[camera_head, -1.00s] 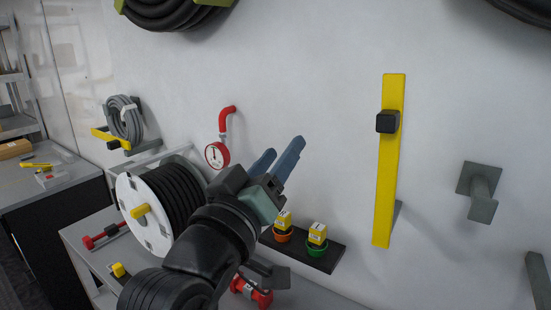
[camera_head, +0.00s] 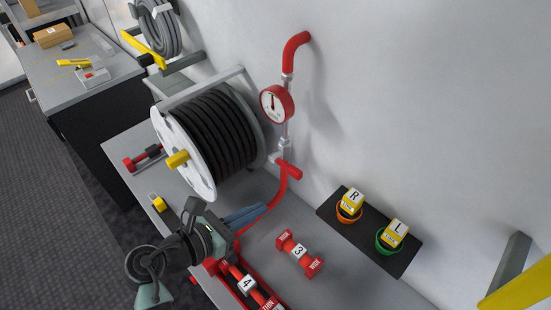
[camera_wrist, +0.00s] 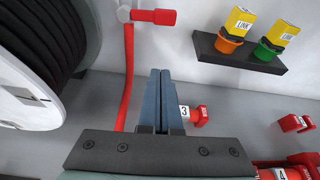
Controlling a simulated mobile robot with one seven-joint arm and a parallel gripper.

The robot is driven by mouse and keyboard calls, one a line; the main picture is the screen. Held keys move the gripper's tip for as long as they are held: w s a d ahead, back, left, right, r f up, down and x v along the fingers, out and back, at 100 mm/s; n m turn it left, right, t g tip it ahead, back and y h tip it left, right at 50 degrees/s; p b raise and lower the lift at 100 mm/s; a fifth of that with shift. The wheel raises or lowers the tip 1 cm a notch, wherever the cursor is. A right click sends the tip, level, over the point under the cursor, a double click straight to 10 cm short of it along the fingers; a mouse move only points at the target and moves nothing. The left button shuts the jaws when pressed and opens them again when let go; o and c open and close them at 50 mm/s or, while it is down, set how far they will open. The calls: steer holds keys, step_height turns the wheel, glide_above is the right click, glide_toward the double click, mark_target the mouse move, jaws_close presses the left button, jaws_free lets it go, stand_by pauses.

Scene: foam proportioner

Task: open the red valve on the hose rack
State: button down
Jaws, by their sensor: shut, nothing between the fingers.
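The red valve handle (camera_head: 288,169) sits on the pipe below a round gauge, just right of the hose reel (camera_head: 183,155) with black hose and a white disc. In the wrist view the valve handle (camera_wrist: 152,16) shows at the top, sticking out to the right of the grey pipe fitting. My gripper (camera_head: 266,209) is shut and empty, with its blue fingers together, below the valve in the head view. In the wrist view the fingertips (camera_wrist: 160,72) are below the handle and apart from it. The red hose (camera_wrist: 127,80) runs down left of the fingers.
A red gauge (camera_head: 277,104) is above the valve. A small black shelf (camera_head: 370,229) holds two yellow blocks in orange and green cups. Red numbered pieces (camera_head: 299,253) lie on the grey bench. A yellow bar (camera_head: 520,285) is at lower right.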

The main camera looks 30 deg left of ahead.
mark_target(285, 165)
steer(key=x, duration=1)
steer(key=shift+s+a+r+p, duration=0.1)
steer(key=shift+r+p, duration=0.65)
steer(key=shift+r, duration=0.3)
steer(key=shift+s+r+p, duration=0.15)
steer(key=shift+r+p, duration=0.55)
steer(key=shift+r, duration=0.3)
steer(key=shift+r+n+p, duration=0.2)
steer(key=shift+n+p, duration=0.1)
steer(key=shift+p, duration=0.25)
